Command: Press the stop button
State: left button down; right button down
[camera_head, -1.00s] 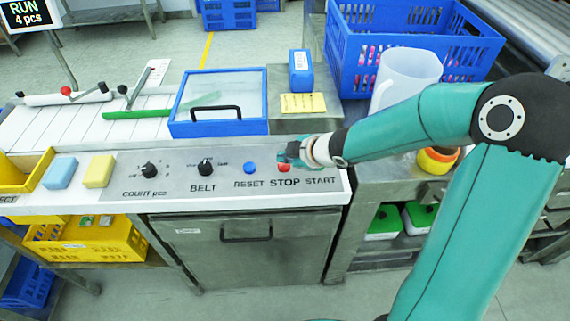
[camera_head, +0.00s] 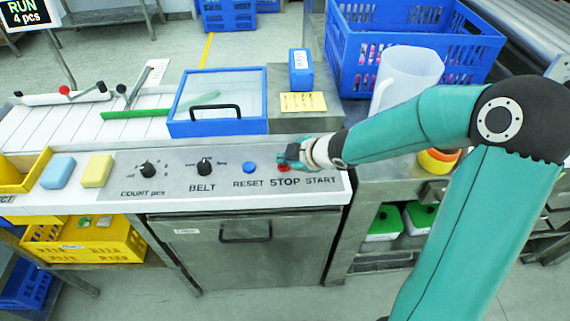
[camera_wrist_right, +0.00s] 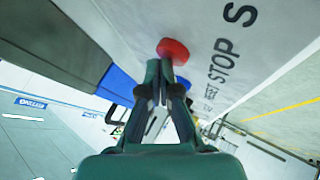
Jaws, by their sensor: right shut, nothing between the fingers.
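The red stop button (camera_head: 284,168) is on the grey control panel (camera_head: 226,188), above the printed word STOP. In the head view my right gripper mostly covers it. In the right wrist view the red button (camera_wrist_right: 173,50) shows just beyond the fingertips, beside the word STOP. My right gripper (camera_head: 287,154) is shut and empty, with its fingertips at the button. In the wrist view the fingertips (camera_wrist_right: 160,66) overlap the button's lower edge; I cannot tell if they touch it. My left gripper is not in view.
A blue reset button (camera_head: 249,168), a BELT knob (camera_head: 205,166) and a COUNT knob (camera_head: 147,170) are left of the stop button. A blue-framed lidded box (camera_head: 217,128) stands behind the panel. A display (camera_head: 27,14) reads RUN, 4 pcs.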

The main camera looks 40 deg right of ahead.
aim_at(285, 166)
jog(key=shift+f, duration=0.3)
jog(key=shift+r, duration=0.1)
dwell(0.3)
jog(key=shift+r+p, duration=0.75)
jog(key=shift+r, duration=0.1)
notch_tip(285, 166, up, 5)
jog(key=p, duration=0.5)
dwell(0.5)
